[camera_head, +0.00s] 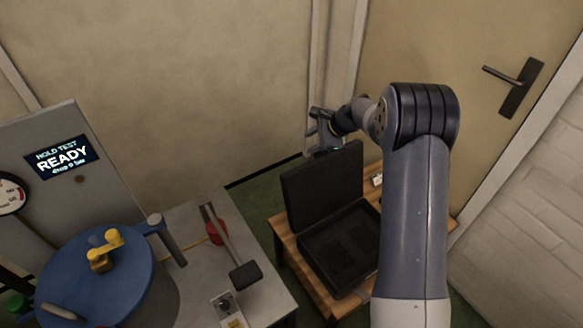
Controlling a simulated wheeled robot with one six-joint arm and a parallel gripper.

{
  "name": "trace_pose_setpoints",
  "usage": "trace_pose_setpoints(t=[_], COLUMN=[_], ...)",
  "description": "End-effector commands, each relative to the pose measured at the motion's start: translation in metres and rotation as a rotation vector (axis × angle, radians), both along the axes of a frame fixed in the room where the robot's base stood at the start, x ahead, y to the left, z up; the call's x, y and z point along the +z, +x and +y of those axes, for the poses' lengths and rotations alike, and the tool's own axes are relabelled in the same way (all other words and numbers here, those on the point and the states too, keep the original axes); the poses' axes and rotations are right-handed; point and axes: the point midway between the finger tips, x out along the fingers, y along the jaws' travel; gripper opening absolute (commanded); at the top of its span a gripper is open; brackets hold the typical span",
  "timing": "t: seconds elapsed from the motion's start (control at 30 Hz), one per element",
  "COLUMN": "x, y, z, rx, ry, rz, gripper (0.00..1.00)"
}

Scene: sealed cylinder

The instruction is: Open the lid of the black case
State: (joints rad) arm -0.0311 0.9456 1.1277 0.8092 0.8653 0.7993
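The black case (341,273) sits on a small wooden table right of the middle. Its lid (325,187) stands raised, roughly upright, along the back edge. The case interior shows as dark, with faint recessed shapes that I cannot make out. My gripper (318,150) is above and behind the top edge of the lid. From this angle I cannot tell if it touches the lid. Its fingers are small and partly merge with the lid, so their opening is unclear. My arm covers the right side of the case.
A wooden table (289,244) carries the case and a small white item (376,180). A grey bench (190,270) at left holds a mallet (243,274), a red object (216,232) and a switch box (228,308). A blue-lidded cylinder (95,275) stands left. A door (460,60) is behind.

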Motion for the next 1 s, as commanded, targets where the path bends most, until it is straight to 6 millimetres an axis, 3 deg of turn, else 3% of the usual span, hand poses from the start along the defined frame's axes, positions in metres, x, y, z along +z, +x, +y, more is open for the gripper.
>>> trace_pose_setpoints(t=[0.03,0.2,0.4,0.5,0.77,1.0], x=[-0.009,-0.023,-0.031,-0.030,-0.031,-0.069], y=[0.004,0.011,0.016,0.018,0.019,0.021], z=[0.020,0.064,0.096,0.103,0.109,0.110], rx=[0.181,0.778,1.379,1.579,1.765,1.765], ry=[-0.072,-0.323,-0.579,-0.665,-0.742,-0.739], rz=[-0.063,-0.254,-0.390,-0.413,-0.422,-0.419], gripper=[0.34,0.20,0.04,0.00,0.00,0.00])
